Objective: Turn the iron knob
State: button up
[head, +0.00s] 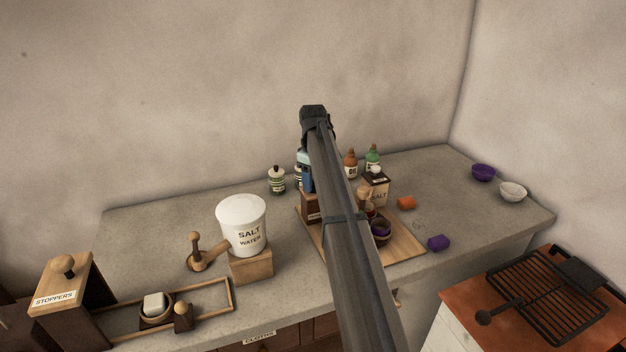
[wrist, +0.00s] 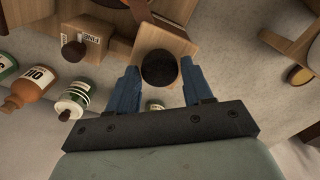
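A dark round knob (wrist: 159,68) sits on the face of a wooden block (wrist: 150,40) in the wrist view. In the head view my gripper (head: 306,178) points down over a brown wooden box (head: 311,207) on the board. My arm hides most of this place there, and I cannot make out the knob.
A salt box (head: 376,190), an oil bottle (head: 351,163) and a green bottle (head: 373,158) stand close to the right. A striped bottle (head: 276,180) stands to the left. A salt water crock (head: 242,226) stands further left. The board (head: 402,240) has small items.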

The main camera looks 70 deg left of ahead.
jog(key=c, duration=0.7)
jog(key=shift+o, duration=0.2)
jog(key=m, duration=0.4)
jog(key=shift+m, duration=0.4)
jog(key=m, duration=0.4)
jog(key=shift+w+m, duration=0.1)
jog(key=shift+m, duration=0.2)
jog(key=m, duration=0.4)
jog(key=shift+m, duration=2.1)
jog(key=shift+w, duration=0.1)
